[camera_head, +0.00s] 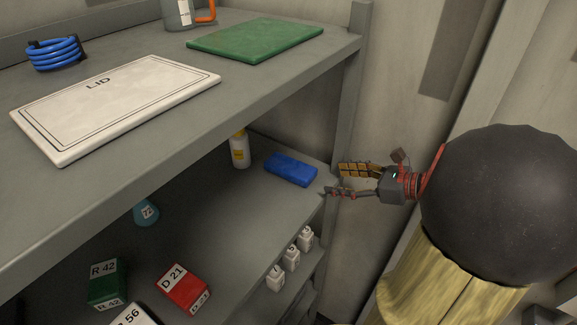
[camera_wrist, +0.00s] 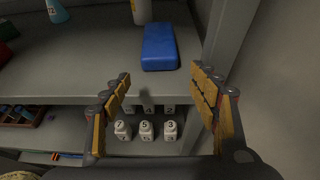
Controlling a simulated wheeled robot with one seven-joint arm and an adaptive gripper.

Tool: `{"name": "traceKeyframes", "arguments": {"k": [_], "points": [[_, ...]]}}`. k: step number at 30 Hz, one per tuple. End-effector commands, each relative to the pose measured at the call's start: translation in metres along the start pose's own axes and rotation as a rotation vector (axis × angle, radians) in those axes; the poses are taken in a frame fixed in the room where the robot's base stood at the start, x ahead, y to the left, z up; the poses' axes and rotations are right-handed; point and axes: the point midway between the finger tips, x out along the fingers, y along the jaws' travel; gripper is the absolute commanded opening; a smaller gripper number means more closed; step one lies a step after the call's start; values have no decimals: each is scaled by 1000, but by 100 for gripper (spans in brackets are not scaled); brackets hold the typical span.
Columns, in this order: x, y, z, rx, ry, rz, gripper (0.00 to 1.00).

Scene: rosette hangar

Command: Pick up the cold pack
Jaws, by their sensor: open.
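The cold pack appears to be the blue rectangular block (camera_head: 291,169) lying flat on the middle shelf, near its right end. In the wrist view the blue block (camera_wrist: 159,46) lies ahead of my fingers, close to the shelf's front edge. My gripper (camera_head: 340,181) is just right of the block, near the shelf's corner post. It is open and empty, and the wrist view shows its two fingers (camera_wrist: 163,84) spread apart with a gap between them. The fingers do not touch the block.
A grey post (camera_head: 350,100) rises at the shelf's right end. Small white numbered bottles (camera_head: 291,258) stand lower down. The upper shelf carries a white LID panel (camera_head: 115,105) and overhangs the middle shelf (camera_head: 215,215).

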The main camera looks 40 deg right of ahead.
Motion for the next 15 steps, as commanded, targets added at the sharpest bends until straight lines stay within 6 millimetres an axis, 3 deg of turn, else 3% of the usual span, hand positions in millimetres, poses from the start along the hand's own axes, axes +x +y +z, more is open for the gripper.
{"name": "traceKeyframes", "arguments": {"k": [9,15], "points": [[51,2,21,-1,1,5,61],[65,0,27,0,1,1,61]]}}
